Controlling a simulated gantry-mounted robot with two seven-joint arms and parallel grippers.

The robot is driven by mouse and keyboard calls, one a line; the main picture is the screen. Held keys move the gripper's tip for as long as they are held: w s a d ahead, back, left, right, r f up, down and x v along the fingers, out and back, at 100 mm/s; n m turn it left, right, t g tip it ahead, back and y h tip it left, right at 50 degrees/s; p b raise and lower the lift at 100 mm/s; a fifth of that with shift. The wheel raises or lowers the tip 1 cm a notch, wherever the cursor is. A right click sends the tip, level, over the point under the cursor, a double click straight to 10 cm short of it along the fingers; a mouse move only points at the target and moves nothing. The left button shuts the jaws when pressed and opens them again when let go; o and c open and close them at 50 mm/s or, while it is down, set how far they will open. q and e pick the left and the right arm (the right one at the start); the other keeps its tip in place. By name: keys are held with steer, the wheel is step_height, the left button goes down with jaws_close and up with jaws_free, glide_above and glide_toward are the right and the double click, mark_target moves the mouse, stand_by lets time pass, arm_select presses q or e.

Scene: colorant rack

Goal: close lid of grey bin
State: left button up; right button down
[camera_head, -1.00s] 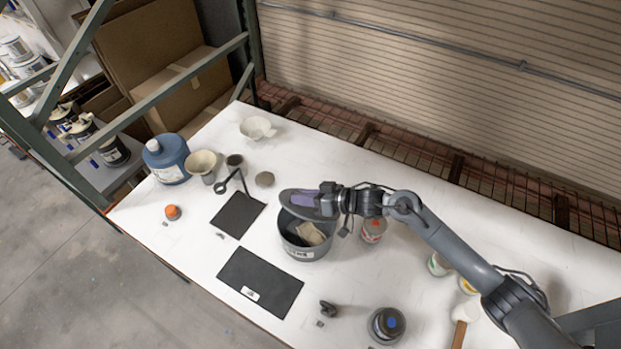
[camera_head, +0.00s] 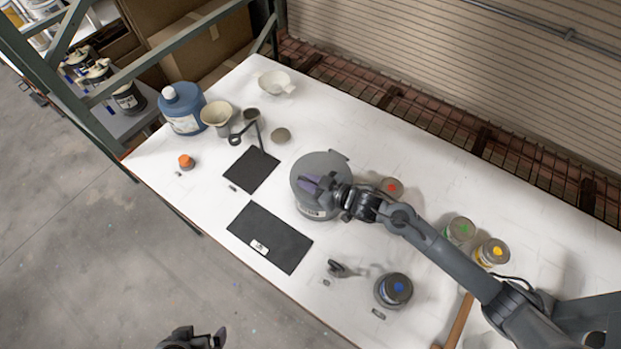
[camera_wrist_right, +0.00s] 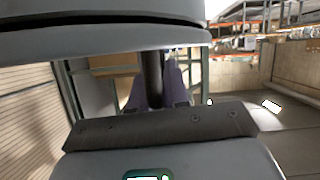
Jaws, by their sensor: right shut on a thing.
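The grey bin (camera_head: 310,211) stands on the white table, with a label on its front side. Its round grey lid (camera_head: 322,164) lies over the mouth and hides the inside. I cannot tell whether it is seated all the way round. My right gripper (camera_head: 313,184), with purple fingers, is shut on the lid near its front. In the right wrist view its fingers (camera_wrist_right: 160,88) show below a broad grey curved surface. My left gripper (camera_head: 200,338) shows at the bottom edge, off the table; its jaw state is unclear.
Cans with red (camera_head: 391,188), green (camera_head: 460,230) and yellow (camera_head: 491,252) marks stand right of the bin, near my right arm. A blue-marked jar (camera_head: 394,290) stands in front. Black mats (camera_head: 270,237) lie to the left. A blue jug (camera_head: 183,108) stands far left.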

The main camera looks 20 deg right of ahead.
steer(key=shift+a, duration=0.1)
stand_by(0.3)
steer(key=c, duration=1.2)
jaws_free()
steer(key=shift+a, duration=0.1)
steer(key=shift+s, duration=0.1)
steer(key=shift+s+d, duration=0.25)
steer(key=shift+d, duration=0.1)
steer(key=shift+b+v, duration=0.4)
steer(key=shift+v, duration=4.6)
steer(key=shift+r, duration=0.2)
